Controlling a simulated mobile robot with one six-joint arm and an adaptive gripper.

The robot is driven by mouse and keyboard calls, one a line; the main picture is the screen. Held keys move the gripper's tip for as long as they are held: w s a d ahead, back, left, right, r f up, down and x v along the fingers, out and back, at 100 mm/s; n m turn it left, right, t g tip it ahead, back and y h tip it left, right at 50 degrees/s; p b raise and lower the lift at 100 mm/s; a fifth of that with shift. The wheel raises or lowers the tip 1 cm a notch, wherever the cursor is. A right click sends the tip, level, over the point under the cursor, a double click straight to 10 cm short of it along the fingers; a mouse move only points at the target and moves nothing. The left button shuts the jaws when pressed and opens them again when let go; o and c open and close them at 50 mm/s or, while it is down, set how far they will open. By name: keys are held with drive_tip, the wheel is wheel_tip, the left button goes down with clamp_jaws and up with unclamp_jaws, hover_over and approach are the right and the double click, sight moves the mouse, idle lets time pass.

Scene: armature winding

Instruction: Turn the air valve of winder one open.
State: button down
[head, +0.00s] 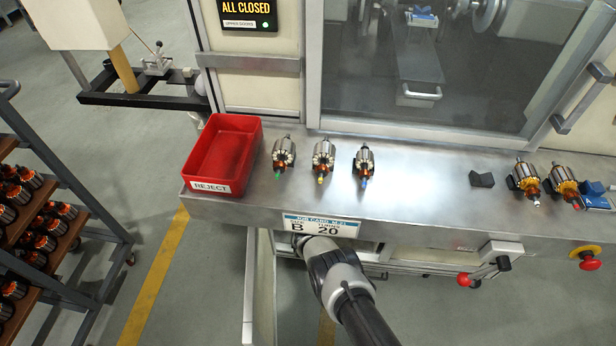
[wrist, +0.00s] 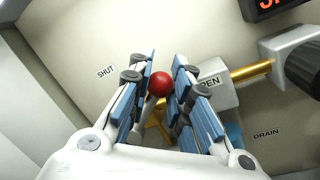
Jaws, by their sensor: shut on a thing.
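In the wrist view my gripper (wrist: 164,72) is shut on the red ball knob (wrist: 160,84) of the air valve's lever. A pale lever arm (wrist: 149,118) runs down from the knob between the fingers, and brass parts show behind it. The wall reads SHUT (wrist: 106,72) to the left of the knob. To the right is a label ending in "PEN" (wrist: 210,81), partly covered by a finger. The knob sits between these two labels. In the head view my arm reaches under the bench edge, and the gripper and valve are hidden there.
A brass pipe (wrist: 250,74) and a dark cylinder (wrist: 306,62) lie right of the fingers, with a DRAIN label (wrist: 266,134) below. Above, the steel bench (head: 430,200) carries a red reject bin (head: 222,160) and several armatures. Another red-knobbed lever (head: 463,280) hangs under the bench at right.

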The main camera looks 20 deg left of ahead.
drive_tip(key=shift+f, duration=0.1)
drive_tip(key=c, duration=1.4)
unclamp_jaws()
drive_tip(key=shift+s, duration=0.15)
drive_tip(key=shift+v, duration=3.9)
drive_tip(key=shift+c, duration=0.3)
